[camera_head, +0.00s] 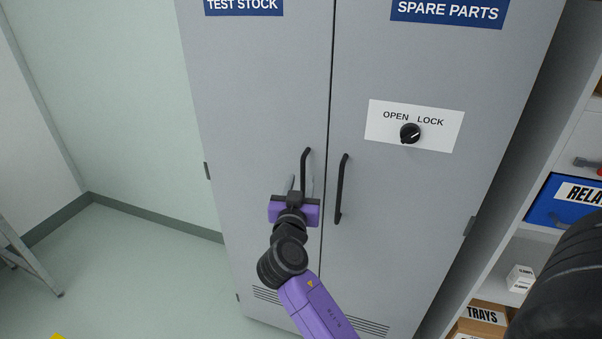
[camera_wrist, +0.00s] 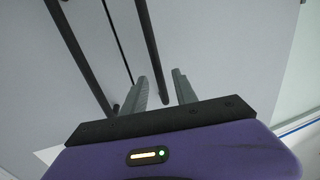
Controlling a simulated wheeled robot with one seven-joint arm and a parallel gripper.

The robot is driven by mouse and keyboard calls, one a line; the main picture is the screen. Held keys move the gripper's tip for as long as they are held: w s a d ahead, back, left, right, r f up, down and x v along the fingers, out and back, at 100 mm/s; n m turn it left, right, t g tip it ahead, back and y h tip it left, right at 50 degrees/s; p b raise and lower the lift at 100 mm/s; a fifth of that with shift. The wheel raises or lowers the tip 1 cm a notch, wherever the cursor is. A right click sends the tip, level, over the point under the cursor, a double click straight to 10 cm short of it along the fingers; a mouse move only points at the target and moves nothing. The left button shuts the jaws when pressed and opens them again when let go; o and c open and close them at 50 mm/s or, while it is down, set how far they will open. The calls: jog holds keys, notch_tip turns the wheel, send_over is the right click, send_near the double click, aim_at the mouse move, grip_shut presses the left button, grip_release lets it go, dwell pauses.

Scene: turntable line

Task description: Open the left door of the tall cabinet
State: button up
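The tall grey cabinet has two doors, both shut. The left door (camera_head: 255,100) is labelled TEST STOCK and the right door (camera_head: 370,260) SPARE PARTS. The left door's black bar handle (camera_head: 304,163) stands upright near the middle seam; it also shows in the wrist view (camera_wrist: 147,35). My gripper (camera_head: 301,186) is at the handle's lower part, with its fingers (camera_wrist: 163,88) open. The handle's lower end lies between the fingers, with a visible gap on each side. My gripper hides the handle's lower end in the head view.
The right door's handle (camera_head: 341,190) is close to the right. A white OPEN/LOCK plate (camera_head: 440,140) carries a black knob (camera_head: 410,133); I cannot tell its setting clearly. Shelves with a blue bin (camera_head: 545,208) stand at right.

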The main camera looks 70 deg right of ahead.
aim_at(303, 177)
jog(key=shift+p+x, duration=0.4)
jog(key=shift+x, duration=1.4)
grip_shut()
